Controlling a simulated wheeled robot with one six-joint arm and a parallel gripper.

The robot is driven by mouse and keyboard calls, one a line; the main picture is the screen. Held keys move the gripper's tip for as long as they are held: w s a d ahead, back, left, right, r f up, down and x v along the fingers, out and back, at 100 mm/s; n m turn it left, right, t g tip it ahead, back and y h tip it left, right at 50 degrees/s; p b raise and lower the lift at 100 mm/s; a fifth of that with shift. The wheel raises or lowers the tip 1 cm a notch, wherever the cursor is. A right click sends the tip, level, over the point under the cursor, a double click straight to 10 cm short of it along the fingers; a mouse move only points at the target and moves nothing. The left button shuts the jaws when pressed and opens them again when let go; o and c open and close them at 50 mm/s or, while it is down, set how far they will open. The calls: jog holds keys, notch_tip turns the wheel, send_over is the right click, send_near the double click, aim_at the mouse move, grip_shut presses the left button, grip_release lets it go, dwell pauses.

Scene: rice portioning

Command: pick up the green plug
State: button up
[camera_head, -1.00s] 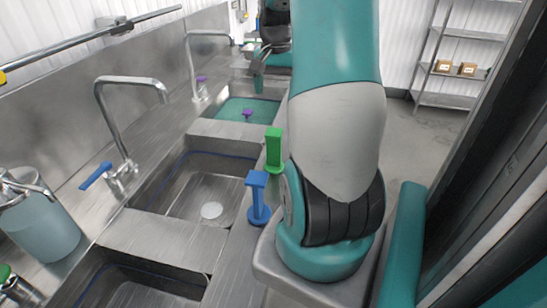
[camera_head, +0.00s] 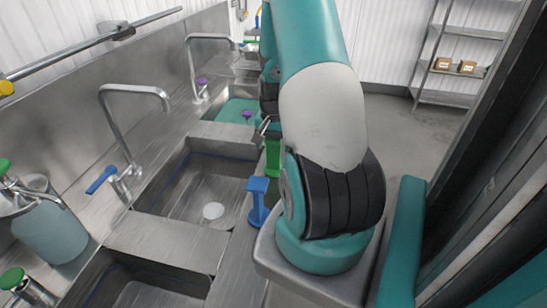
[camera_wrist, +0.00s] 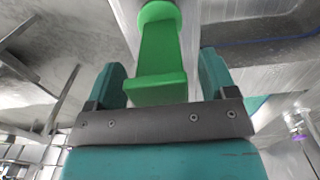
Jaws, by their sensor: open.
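The green plug (camera_head: 273,158) stands upright on the steel counter's edge, behind the blue plug and left of my arm. My gripper (camera_head: 268,128) is just above and behind it in the head view, partly hidden by my arm. In the wrist view the green plug (camera_wrist: 158,55) lies between the two teal fingers of my gripper (camera_wrist: 162,82). The fingers are open, with a visible gap on each side of the plug's handle. The plug's round base is at the top of that view.
A blue plug (camera_head: 258,200) stands on the same counter edge, nearer. A purple plug (camera_head: 247,115) is at the teal-filled sink behind. Sink basins (camera_head: 200,190), faucets (camera_head: 125,95) and a soap bottle (camera_head: 50,228) are at left. A shelf with boxes (camera_head: 455,66) is far right.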

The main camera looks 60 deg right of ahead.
jog(key=shift+f, duration=0.5)
grip_shut()
jog(key=shift+r, duration=0.1)
notch_tip(320, 180, up, 20)
jog(key=b, duration=0.3)
